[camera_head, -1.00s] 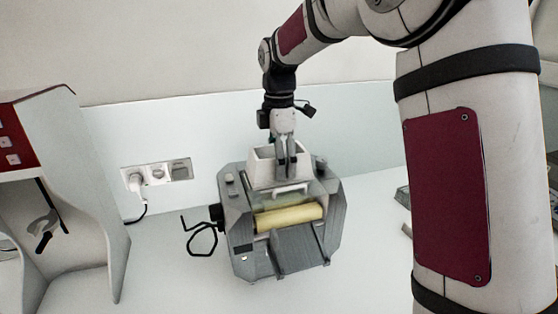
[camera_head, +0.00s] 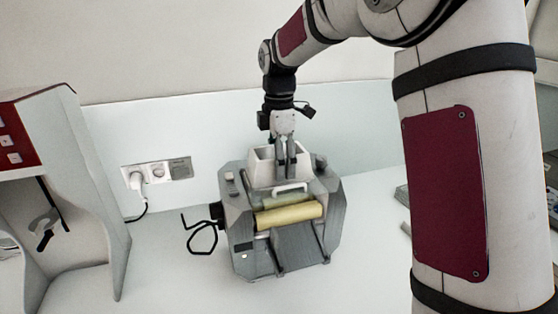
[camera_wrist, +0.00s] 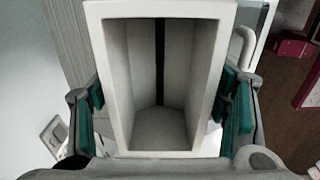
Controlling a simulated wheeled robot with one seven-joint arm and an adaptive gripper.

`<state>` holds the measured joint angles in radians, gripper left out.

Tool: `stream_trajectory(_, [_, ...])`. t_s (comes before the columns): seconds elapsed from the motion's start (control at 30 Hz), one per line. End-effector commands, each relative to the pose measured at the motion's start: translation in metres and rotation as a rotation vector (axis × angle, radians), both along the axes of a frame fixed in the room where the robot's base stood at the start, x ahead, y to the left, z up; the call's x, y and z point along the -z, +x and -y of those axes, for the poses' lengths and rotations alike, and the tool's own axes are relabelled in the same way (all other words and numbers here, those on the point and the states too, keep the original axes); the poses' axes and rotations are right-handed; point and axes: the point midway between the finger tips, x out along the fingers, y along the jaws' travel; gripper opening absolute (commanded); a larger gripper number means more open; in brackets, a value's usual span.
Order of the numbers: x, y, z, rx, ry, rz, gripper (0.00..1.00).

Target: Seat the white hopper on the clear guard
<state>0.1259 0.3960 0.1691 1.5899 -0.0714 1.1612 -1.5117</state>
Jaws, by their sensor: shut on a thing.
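The white hopper (camera_head: 262,164), an open-topped box, is at the top rear of the grey mill (camera_head: 240,230). It looks upright, and its hollow inside fills the middle of the wrist view (camera_wrist: 159,100). My gripper (camera_head: 286,172) is shut on the hopper. Its teal finger pads (camera_wrist: 238,115) are at both sides of the hopper walls. The clear guard (camera_head: 288,200) is in front of and below the hopper, over the yellow roller (camera_head: 290,215), with a white handle (camera_head: 291,187). Whether the hopper's underside touches the guard is hidden.
A white machine with a red panel (camera_head: 18,140) stands at the left. A wall socket with a plug (camera_head: 157,174) is behind, and a black crank (camera_head: 200,238) sticks out of the mill's left side. The white counter is clear in front of the mill.

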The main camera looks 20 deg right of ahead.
Motion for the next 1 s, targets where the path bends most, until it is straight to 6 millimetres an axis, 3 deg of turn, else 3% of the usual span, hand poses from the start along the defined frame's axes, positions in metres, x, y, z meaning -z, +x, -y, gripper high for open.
stream_trajectory(0.03, [0.0,0.0,0.0,0.0,0.0,0.0,0.36])
stream_trajectory(0.07, [0.0,0.0,0.0,0.0,0.0,0.0,0.76])
stream_trajectory(0.13, [0.0,0.0,0.0,0.0,0.0,0.0,0.92])
stream_trajectory(0.57, [-0.004,0.0,0.0,0.0,0.0,0.0,0.93])
stream_trajectory(0.77, [-0.032,0.001,0.0,0.0,0.0,0.004,0.93])
stream_trajectory(1.0, [-0.081,0.001,0.0,0.0,0.0,0.004,0.93])
